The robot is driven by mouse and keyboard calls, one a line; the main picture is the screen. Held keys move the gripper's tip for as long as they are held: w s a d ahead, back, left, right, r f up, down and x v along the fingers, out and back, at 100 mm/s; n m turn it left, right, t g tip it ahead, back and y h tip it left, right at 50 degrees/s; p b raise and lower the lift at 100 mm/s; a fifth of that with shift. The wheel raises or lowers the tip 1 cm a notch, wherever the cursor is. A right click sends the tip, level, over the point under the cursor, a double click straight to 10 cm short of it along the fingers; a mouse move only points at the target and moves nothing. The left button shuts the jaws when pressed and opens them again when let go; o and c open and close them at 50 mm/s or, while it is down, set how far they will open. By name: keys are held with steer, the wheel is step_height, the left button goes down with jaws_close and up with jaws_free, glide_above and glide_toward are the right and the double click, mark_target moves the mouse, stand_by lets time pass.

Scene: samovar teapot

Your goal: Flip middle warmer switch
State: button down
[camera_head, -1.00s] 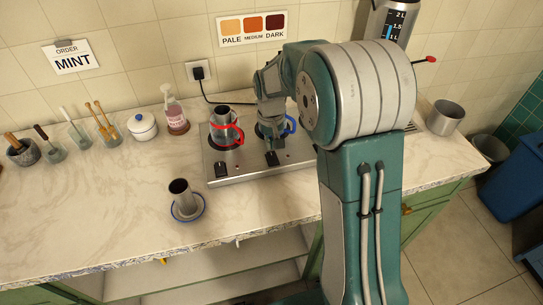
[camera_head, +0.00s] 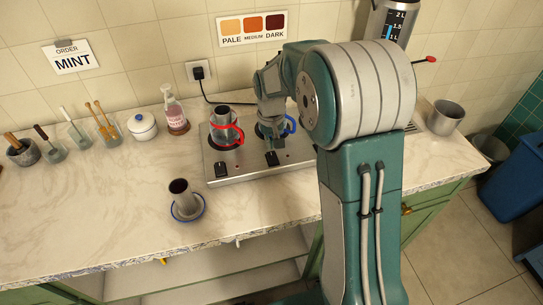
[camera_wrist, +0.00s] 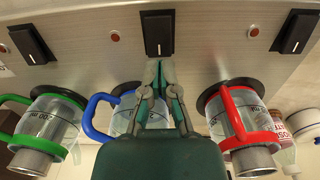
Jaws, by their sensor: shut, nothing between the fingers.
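The warmer plate (camera_head: 240,178) is a metal panel on the counter with a row of black switches along its front. The middle warmer switch (camera_head: 271,158) shows just in front of my gripper (camera_head: 275,142). In the wrist view, which looks upside down, the middle switch (camera_wrist: 158,33) is a black rocker with a white line. My gripper (camera_wrist: 160,66) is shut and empty, its fingertips pointing at this switch and close to its edge. I cannot tell whether they touch, or which way the switch is set.
A red-handled pot (camera_wrist: 235,115), a blue-handled pot (camera_wrist: 118,112) and a green-handled pot (camera_wrist: 48,125) stand on the burners around my gripper. Other switches (camera_wrist: 296,32) and (camera_wrist: 33,44) flank the middle one.

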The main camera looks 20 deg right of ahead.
mark_target(271, 153)
steer(key=shift+f, duration=1.4)
stand_by(1.0)
steer(key=shift+r, duration=3.55)
steer(key=shift+s+r, duration=0.1)
steer(key=shift+r, duration=0.1)
steer(key=s+r+t, duration=0.2)
steer(key=s+r, duration=0.1)
steer(key=s, duration=0.5)
steer(key=s+r+t, duration=0.1)
steer(key=s+r, duration=0.3)
steer(key=s, duration=0.5)
steer(key=s+r+t, duration=0.2)
steer(key=s+r, duration=0.2)
steer(key=s, duration=0.5)
steer(key=shift+r+t, duration=0.25)
steer(key=shift+t, duration=0.05)
